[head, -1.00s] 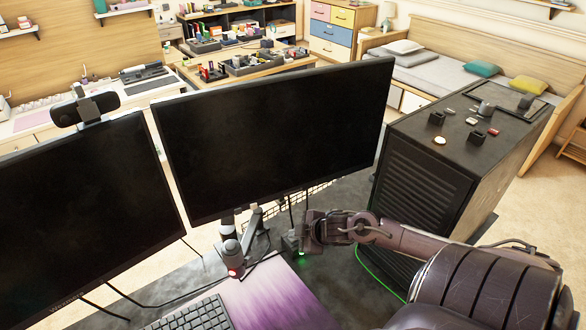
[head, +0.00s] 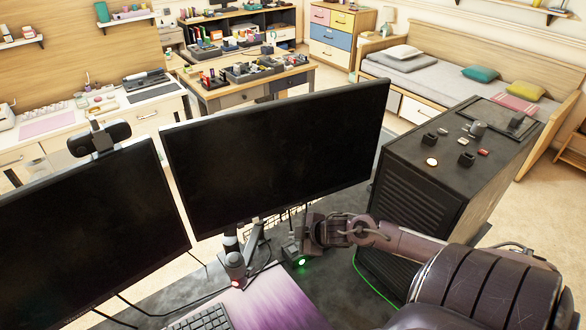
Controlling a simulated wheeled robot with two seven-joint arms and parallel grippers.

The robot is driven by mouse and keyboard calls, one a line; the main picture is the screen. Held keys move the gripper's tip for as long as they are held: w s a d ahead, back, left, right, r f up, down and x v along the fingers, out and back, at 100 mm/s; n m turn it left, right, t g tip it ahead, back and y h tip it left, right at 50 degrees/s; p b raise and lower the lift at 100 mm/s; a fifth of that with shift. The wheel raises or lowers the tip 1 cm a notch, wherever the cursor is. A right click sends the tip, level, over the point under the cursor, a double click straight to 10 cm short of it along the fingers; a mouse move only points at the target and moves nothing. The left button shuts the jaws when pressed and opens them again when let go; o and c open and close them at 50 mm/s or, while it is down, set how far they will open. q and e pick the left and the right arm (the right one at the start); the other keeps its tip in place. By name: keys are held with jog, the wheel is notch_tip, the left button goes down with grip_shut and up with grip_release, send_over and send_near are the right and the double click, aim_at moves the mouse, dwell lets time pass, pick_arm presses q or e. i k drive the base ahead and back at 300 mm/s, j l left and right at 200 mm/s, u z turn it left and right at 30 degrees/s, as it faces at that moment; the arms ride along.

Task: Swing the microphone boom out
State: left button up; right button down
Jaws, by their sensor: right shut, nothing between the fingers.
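A grey, rounded microphone-like head with a red light (head: 235,264) stands low in front of the right monitor, just above the desk mat. Slim grey arm parts (head: 252,240) rise behind it, partly hidden by the monitor; I cannot tell which of them is the boom. My right gripper (head: 303,243) is to the right of these parts, below the monitor's lower edge, shut and apart from the grey head. A small dark part with a green light (head: 301,262) is at its fingertips; I cannot tell whether they touch. My left gripper is not in view.
The right monitor (head: 275,150) and left monitor (head: 90,235), with a webcam (head: 98,138) on top, stand close behind. A black computer tower (head: 440,160) is beside my right arm. A keyboard (head: 205,319) and purple mat (head: 270,307) are in front. Cables run across the desk.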

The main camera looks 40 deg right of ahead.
aim_at(247, 248)
jog(key=k+l, duration=0.1)
jog(key=k, duration=0.65)
jog(key=k+l, duration=0.1)
jog(key=k, duration=0.65)
